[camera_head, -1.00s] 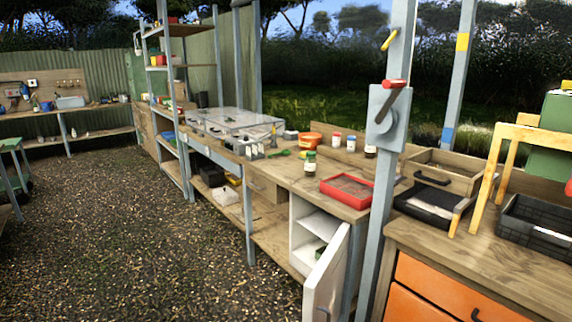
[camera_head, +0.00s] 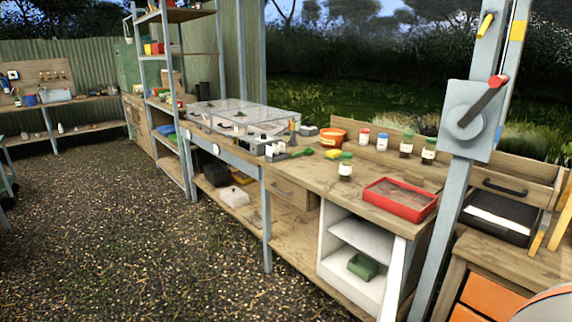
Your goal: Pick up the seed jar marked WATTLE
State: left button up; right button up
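Several small jars stand on the long wooden bench. A green-lidded jar (camera_head: 346,168) stands alone near the front, left of the red tray (camera_head: 372,203). Behind it, along the back board, are a red-lidded jar (camera_head: 364,137), a blue-lidded jar (camera_head: 382,143) and two more green-lidded jars, one (camera_head: 406,147) left of the other (camera_head: 429,152). All stand upright. Their labels are too small to read, so I cannot tell which is marked WATTLE. Neither of my grippers is in view.
A grey post with a red-handled box (camera_head: 468,122) rises in front of the bench's right end. An open white cabinet (camera_head: 345,275) is below the bench. An orange bowl (camera_head: 333,138) and a clear-topped case (camera_head: 240,116) stand further left. The gravel floor is clear at left.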

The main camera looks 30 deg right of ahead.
aim_at(346, 167)
jog(key=i+j, duration=0.15)
jog(key=i, duration=0.25)
jog(key=i+j, duration=0.15)
jog(key=i, duration=0.25)
jog(key=i+j+z, duration=0.1)
jog(key=i, duration=0.25)
jog(key=i+z, duration=0.2)
jog(key=z, duration=0.3)
jog(key=i+j+z, duration=0.1)
jog(key=z, duration=0.35)
jog(key=i+j+z, duration=0.15)
jog(key=i+z, duration=0.15)
jog(key=z, duration=0.2)
jog(key=i+j+z, duration=0.1)
jog(key=z, duration=0.35)
jog(key=i+j+z, duration=0.15)
jog(key=z, duration=0.3)
jog(key=i+j+z, duration=0.15)
jog(key=z, duration=0.3)
